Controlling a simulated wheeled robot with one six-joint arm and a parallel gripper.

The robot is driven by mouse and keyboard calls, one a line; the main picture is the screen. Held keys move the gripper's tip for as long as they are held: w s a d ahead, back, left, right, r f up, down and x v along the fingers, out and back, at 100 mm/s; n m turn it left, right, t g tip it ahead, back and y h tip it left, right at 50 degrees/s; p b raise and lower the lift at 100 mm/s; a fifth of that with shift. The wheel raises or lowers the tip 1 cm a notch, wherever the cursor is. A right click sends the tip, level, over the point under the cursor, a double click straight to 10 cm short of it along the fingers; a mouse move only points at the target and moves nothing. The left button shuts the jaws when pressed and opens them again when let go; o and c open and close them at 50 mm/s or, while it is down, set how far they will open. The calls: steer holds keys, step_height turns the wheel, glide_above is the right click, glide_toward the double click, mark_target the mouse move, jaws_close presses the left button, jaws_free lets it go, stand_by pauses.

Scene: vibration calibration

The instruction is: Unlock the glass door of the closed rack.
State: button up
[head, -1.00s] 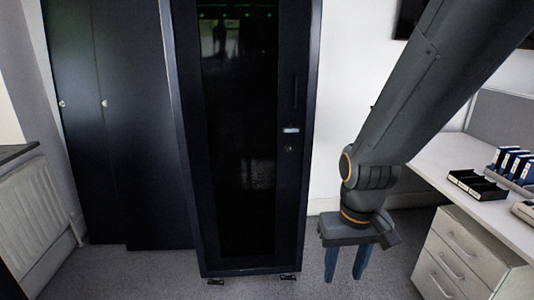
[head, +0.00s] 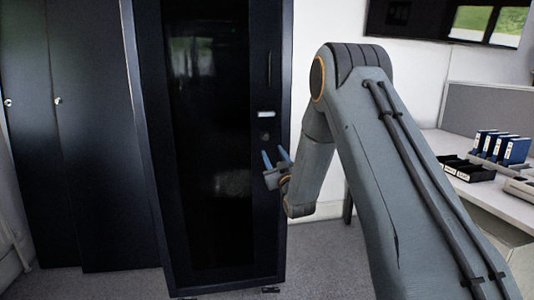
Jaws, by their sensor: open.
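The closed rack (head: 140,150) stands upright in the middle left of the head view. Its dark glass door (head: 207,130) is shut. On the door's right frame are a small light label or handle plate (head: 266,114) and, just below it, a round lock (head: 265,136). My gripper (head: 275,158) is open and empty, its two blue fingers pointing up and toward the door, a little below the lock. I cannot tell how far the fingertips are from the door surface. No key is visible.
Dark cabinets (head: 95,130) stand left of the rack. At right, a white desk (head: 436,143) holds black trays (head: 467,169) and several blue binders (head: 515,151). A screen (head: 450,20) hangs on the wall above. Grey carpet lies in front of the rack.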

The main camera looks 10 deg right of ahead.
mark_target(266, 138)
steer(key=shift+t+y, duration=0.3)
steer(key=shift+t, duration=0.2)
steer(key=shift+b+x, duration=0.45)
steer(key=shift+x, duration=3.55)
jaws_close()
